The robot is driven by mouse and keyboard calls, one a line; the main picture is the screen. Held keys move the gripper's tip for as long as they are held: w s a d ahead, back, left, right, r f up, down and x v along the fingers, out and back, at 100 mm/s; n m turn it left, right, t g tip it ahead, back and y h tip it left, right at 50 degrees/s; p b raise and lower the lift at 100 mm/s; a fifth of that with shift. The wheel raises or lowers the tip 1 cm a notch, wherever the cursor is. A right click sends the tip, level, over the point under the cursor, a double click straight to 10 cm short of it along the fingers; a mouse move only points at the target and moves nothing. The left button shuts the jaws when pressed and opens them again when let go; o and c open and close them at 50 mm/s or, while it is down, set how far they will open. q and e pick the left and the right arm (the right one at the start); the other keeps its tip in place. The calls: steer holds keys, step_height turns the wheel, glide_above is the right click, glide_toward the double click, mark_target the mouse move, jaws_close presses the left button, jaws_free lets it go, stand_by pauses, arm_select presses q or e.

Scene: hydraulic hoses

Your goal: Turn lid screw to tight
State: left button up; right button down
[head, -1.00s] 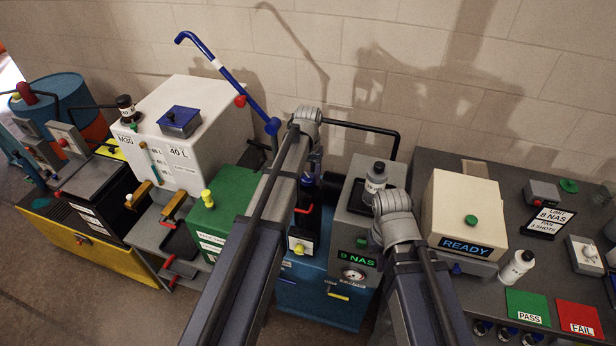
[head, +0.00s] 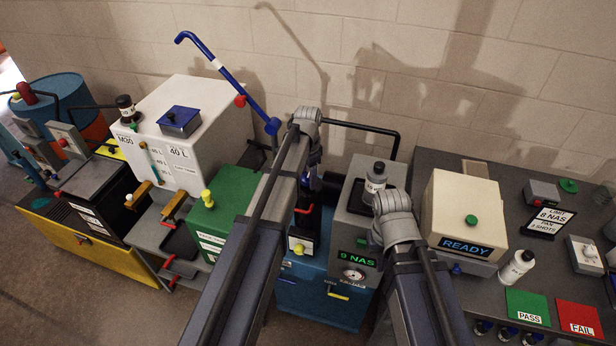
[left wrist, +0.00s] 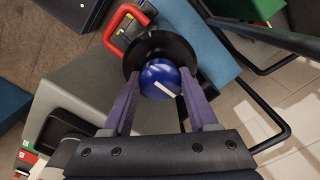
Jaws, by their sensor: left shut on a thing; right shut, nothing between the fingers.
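The lid screw is a blue round knob (left wrist: 160,79) with a white mark, in the left wrist view. It sits at the middle of a round black lid (left wrist: 148,50). My left gripper (left wrist: 157,92) is shut on the knob, one purple finger on each side.
A red handle (left wrist: 112,28) is close beside the black lid. Black pipe loops (left wrist: 285,128) lie to the right in the left wrist view. A bottle (head: 375,178) stands on the grey unit. The READY box (head: 440,205) is to the right.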

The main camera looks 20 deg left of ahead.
mark_target(308, 177)
arm_select(q)
steer(key=shift+m, duration=0.4)
steer(key=o, duration=1.4)
steer(key=shift+r, duration=0.15)
step_height(308, 177, up, 8)
steer(key=p, duration=0.8)
steer(key=shift+f, duration=0.2)
steer(key=shift+f, duration=0.1)
